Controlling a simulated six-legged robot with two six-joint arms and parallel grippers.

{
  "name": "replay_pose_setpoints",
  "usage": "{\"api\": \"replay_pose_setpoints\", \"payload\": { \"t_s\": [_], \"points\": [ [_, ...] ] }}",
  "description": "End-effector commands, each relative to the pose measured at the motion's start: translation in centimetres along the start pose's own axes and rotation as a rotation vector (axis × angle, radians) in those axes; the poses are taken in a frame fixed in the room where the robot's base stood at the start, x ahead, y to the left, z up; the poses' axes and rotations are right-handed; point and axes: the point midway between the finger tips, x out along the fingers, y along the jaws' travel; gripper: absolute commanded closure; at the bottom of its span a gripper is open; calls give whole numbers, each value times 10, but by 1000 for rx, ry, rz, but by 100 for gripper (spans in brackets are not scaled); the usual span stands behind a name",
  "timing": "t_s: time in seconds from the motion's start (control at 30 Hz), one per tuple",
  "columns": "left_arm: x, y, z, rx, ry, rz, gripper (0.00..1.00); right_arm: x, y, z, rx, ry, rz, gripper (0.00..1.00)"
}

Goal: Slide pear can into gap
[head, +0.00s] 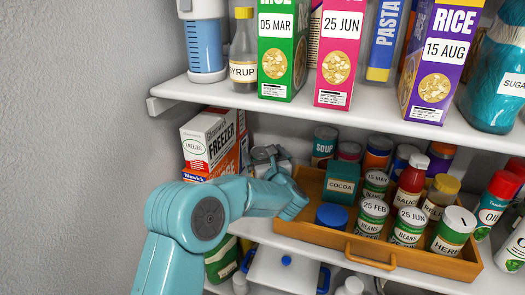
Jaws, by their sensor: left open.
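No can with a readable pear label shows. My left gripper (289,186) is open at the left end of the wooden tray (330,236) on the middle shelf. A grey metal-topped can (268,153) stands just behind the gripper, partly hidden by it; its label cannot be read. Whether the fingers touch it, I cannot tell. In the tray are a green cocoa tin (342,184), a blue-lidded jar (332,216) and several bean cans, one marked 25 FEB (371,217). My right gripper is not in view.
Freezer-bag boxes (213,145) stand left of the gripper. A soup can (324,146) and other cans stand behind the tray. The upper shelf (390,118) holds rice boxes and a syrup bottle (244,55).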

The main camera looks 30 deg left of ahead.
Motion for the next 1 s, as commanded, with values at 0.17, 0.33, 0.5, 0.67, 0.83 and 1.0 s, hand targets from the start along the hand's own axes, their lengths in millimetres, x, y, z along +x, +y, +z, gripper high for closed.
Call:
{"api": "replay_pose_setpoints", "payload": {
  "t_s": [0.17, 0.33, 0.5, 0.67, 0.83, 1.0],
  "points": [
    [8, 0, 0, 1, 0, 0, 0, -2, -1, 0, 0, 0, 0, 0],
    [8, 0, -1, 1, 0, 0, 0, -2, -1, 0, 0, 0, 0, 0],
    [8, 0, 0, 1, 0, 0, 29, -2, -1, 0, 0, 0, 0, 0],
    [8, 0, 0, 1, 0, 0, 71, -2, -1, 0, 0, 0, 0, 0],
    [9, 0, -1, 0, 0, -1, 71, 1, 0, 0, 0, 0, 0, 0],
    [10, 2, -3, 0, 1, -5, 71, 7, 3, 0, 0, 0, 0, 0]
  ]
}}
